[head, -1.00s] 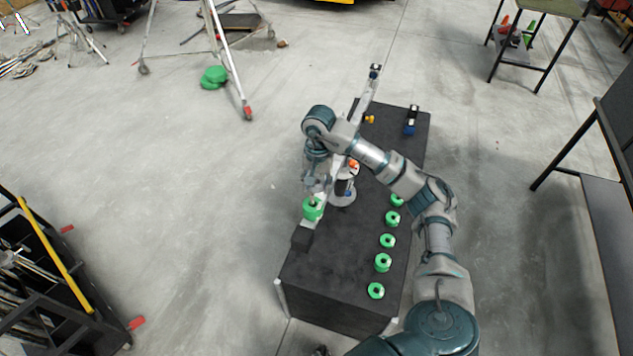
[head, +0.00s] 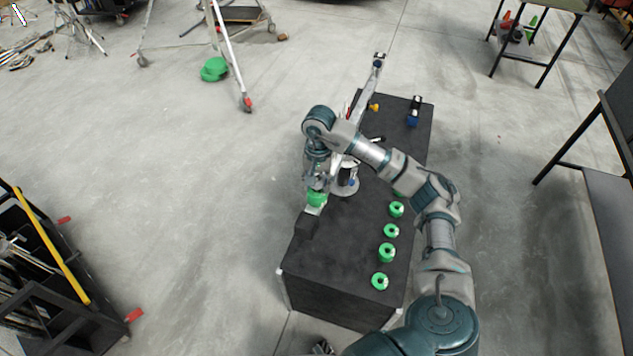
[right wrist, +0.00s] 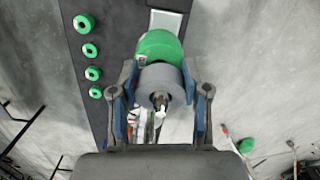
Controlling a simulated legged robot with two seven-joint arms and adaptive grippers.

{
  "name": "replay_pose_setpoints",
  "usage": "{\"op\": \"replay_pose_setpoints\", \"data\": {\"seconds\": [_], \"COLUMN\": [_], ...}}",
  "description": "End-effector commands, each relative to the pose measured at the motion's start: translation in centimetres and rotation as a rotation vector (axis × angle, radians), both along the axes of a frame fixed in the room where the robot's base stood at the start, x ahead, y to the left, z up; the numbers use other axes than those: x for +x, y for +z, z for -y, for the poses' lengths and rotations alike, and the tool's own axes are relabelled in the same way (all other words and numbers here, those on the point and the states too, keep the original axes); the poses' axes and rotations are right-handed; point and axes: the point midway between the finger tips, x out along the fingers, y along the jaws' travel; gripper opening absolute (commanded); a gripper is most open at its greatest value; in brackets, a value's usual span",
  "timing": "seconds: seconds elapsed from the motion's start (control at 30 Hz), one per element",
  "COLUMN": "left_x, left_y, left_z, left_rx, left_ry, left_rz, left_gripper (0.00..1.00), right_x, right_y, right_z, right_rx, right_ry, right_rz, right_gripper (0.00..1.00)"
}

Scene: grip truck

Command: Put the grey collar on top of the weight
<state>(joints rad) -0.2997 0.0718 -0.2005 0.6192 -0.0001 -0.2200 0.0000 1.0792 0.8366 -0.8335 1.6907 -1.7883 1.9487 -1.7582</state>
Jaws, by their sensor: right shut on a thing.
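My right gripper (right wrist: 160,100) is shut on the grey collar (right wrist: 160,78), which sits between its two fingers in the right wrist view. The green weight (right wrist: 158,45) shows just beyond the collar and is partly hidden by it. In the head view the green weight (head: 316,199) is at the left edge of the black bench, with my right gripper (head: 317,181) right above it. The collar is hard to make out there. I cannot tell whether collar and weight touch. My left gripper is not in view.
Several green rings (head: 387,252) stand in a row along the right side of the black bench (head: 345,285). A white round base with a post (head: 347,180) stands just right of the gripper.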

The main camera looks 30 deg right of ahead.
Motion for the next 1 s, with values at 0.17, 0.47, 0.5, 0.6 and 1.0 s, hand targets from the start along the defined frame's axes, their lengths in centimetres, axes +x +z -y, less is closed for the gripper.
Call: {"op": "replay_pose_setpoints", "data": {"seconds": [0.17, 0.47, 0.5, 0.6, 1.0], "left_x": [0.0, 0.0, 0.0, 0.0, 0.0], "left_y": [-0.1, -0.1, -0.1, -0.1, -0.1], "left_z": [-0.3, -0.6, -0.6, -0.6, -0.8], "left_rx": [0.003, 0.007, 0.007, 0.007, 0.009], "left_ry": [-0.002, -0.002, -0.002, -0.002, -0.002], "left_rz": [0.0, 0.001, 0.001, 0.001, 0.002], "left_gripper": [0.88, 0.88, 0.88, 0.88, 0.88], "right_x": [0.0, 0.0, -0.1, -0.1, 0.3], "right_y": [-0.1, 0.0, 0.0, 0.0, 3.8], "right_z": [0.0, 0.0, 0.0, 0.0, 0.2], "right_rx": [0.0, 0.0, 0.001, 0.001, 0.001], "right_ry": [-0.002, -0.001, -0.001, -0.001, 0.0], "right_rz": [0.001, 0.003, 0.002, 0.002, 0.007], "right_gripper": [0.23, 0.76, 0.76, 0.76, 0.76]}}
